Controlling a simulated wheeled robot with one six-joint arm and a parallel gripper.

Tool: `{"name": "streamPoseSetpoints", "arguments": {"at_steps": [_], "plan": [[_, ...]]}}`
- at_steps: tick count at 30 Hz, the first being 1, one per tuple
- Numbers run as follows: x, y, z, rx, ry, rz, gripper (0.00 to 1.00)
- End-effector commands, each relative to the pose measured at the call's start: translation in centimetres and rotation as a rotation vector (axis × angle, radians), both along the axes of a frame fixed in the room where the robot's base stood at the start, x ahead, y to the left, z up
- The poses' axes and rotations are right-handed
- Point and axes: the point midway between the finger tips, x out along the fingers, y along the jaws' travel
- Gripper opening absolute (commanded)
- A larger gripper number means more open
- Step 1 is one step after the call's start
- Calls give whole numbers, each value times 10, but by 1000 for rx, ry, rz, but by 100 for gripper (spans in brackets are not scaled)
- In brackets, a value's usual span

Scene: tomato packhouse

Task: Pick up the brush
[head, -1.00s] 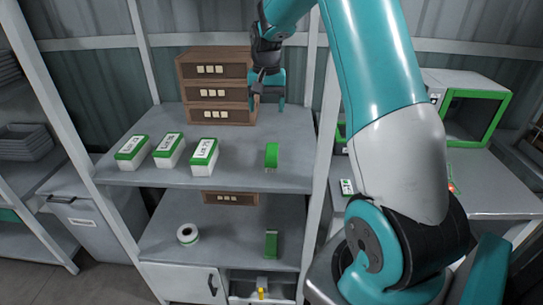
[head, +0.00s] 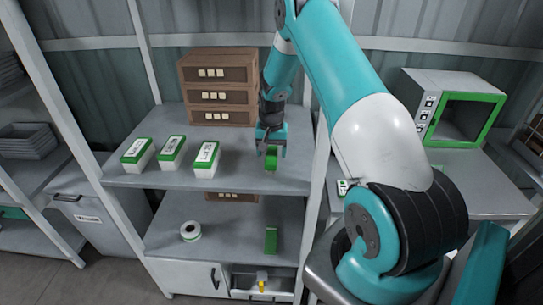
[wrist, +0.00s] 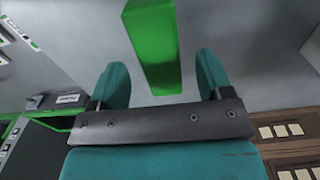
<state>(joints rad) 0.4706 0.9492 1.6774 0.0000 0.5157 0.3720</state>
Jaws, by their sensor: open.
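A narrow green object, which I take for the brush (head: 271,163), stands on the upper shelf, right of the white boxes; its bristles cannot be made out. In the wrist view, the brush (wrist: 152,45) is a green bar lying between and beyond my fingertips. My gripper (head: 270,151) points down just over it, with a finger on either side. My gripper (wrist: 161,62) is open and is not closed on it. Whether a finger touches it cannot be told.
Several white boxes with green lids, one of them (head: 206,158), stand left on the upper shelf (head: 230,180). Brown drawers (head: 222,96) stand behind. A tape roll (head: 190,232) and a green item (head: 271,240) are on the lower shelf. A shelf post (head: 317,170) is close on the right.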

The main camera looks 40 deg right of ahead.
Motion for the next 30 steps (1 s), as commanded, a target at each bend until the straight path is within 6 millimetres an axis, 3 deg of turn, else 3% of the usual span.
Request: {"name": "streamPoseSetpoints", "arguments": {"at_steps": [6, 14, 22, 30], "plan": [[0, 0, -24, 1, 1, 0, 72], [0, 0, -30, -1, -1, 0, 72], [0, 0, -29, -1, -1, 0, 18], [0, 0, -28, 0, -1, 0, 18]]}}
